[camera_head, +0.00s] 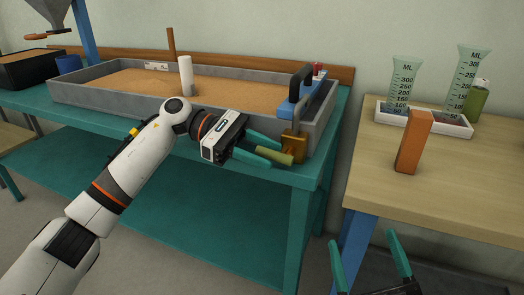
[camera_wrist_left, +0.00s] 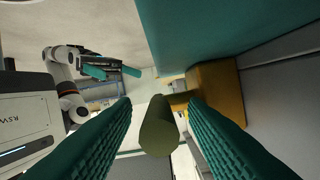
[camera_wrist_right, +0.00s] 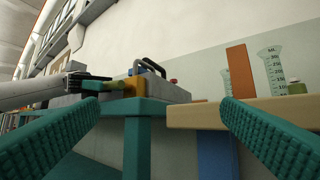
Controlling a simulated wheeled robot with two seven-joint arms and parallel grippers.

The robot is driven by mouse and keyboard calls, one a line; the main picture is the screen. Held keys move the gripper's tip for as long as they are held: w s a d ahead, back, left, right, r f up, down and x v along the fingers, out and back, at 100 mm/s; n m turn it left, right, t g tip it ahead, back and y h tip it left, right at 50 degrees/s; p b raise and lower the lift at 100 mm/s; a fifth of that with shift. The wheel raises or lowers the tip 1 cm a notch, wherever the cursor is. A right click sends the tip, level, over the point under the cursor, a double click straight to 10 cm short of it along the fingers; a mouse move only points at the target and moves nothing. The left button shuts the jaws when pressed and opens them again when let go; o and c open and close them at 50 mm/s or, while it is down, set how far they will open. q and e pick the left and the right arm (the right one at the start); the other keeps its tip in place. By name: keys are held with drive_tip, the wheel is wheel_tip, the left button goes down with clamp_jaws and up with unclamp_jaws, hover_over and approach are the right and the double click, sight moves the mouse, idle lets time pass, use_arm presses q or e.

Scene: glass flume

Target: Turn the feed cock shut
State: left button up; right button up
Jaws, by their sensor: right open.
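The feed cock is a brass body (camera_head: 295,146) with an olive handle (camera_head: 274,156), at the right front end of the grey sand-filled trough. In the left wrist view the brass body (camera_wrist_left: 216,90) is right of the olive handle (camera_wrist_left: 158,128). My left gripper (camera_head: 279,158) is open around the handle. In the left wrist view the handle lies between the two teal fingers, with a narrow gap showing on each side. My right gripper (camera_head: 363,240) is open and empty, low in front of the wooden table and away from the cock.
The trough (camera_head: 110,99) stands on a teal bench (camera_head: 32,101). A blue block with a black handle (camera_head: 300,82) sits above the cock. On the wooden table (camera_head: 462,172) at right are an orange block (camera_head: 413,142) and a tray (camera_head: 455,127) with measuring beakers and a green bottle (camera_head: 477,102).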

use_arm(q)
drive_tip(key=p+v, duration=0.2)
drive_tip(key=v, duration=1)
use_arm(e)
wheel_tip(320, 180, down, 7)
drive_tip(key=w+g+h, duration=0.1)
drive_tip(key=g+h, duration=0.1)
drive_tip(key=g, duration=0.3)
drive_tip(key=shift+w+d, duration=0.2)
drive_tip(key=shift+d, duration=0.2)
drive_tip(key=shift+f, duration=0.1)
